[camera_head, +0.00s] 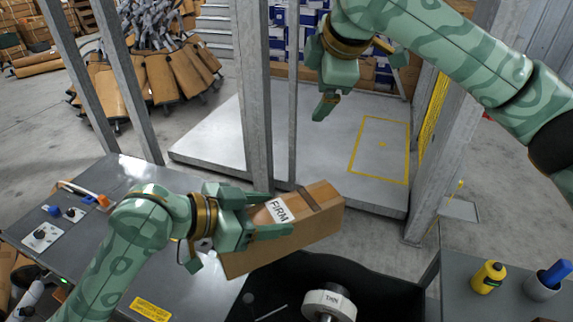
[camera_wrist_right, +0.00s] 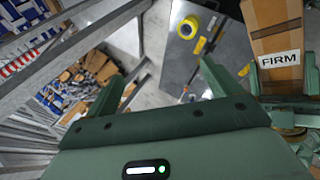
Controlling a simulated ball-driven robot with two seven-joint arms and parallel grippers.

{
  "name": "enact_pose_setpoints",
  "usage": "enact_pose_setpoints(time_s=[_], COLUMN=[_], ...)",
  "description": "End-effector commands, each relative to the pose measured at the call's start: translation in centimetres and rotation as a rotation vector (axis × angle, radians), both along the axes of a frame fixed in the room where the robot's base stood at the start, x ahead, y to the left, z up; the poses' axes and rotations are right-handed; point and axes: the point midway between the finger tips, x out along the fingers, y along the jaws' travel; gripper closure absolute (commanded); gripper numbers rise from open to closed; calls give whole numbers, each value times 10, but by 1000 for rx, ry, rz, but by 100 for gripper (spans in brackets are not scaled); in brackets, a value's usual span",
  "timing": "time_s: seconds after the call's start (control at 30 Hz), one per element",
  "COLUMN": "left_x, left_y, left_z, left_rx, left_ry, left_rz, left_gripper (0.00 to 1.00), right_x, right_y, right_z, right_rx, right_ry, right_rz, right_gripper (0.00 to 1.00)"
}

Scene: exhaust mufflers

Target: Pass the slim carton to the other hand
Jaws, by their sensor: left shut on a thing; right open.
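The slim carton (camera_head: 318,220) is a long brown box with a dark band and a white label reading FIRM. My left gripper (camera_head: 277,214) is shut on it, one finger along each side near the label. It holds the carton tilted, with its far end pointing right. My right gripper (camera_head: 326,104) is open and empty, higher up and beyond the carton. In the right wrist view the carton (camera_wrist_right: 276,18) is at the upper right, outside the open fingers of the right gripper (camera_wrist_right: 160,78). Part of the carton is hidden behind the left gripper.
A grey bench (camera_head: 105,180) is at left. A black bin (camera_head: 375,292) with a white roll marked THIN (camera_head: 328,300) is below the carton. A yellow bottle (camera_head: 488,277) and blue-handled tool (camera_head: 555,272) stand at right. Metal posts (camera_head: 252,100) rise from a pale platform (camera_head: 205,140).

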Motion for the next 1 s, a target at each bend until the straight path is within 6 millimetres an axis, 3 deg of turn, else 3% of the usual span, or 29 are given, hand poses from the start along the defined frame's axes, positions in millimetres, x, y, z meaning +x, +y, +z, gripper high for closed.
enact_pose_setpoints(time_s=[0.1, 0.2, 0.33, 0.57, 1.0], left_x=[0, 0, 0, 0, 0], left_y=[0, 0, 0, 0, 0], left_z=[1, 1, 1, 1, 1], left_rx=[-2, -2, -2, -2, -2], left_ry=[-1, -1, -1, -1, -1], left_rz=[0, 0, 0, 0, 0], left_gripper=[84, 84, 84, 84, 84], right_x=[-44, -77, -104, -117, -118], right_y=[37, 52, 60, 62, 61], right_z=[-41, -66, -84, -106, -191], right_rx=[-133, -223, -294, -321, -318], right_ry=[203, 350, 473, 534, 532], right_rz=[183, 303, 396, 437, 435], right_gripper=[11, 11, 11, 11, 11])
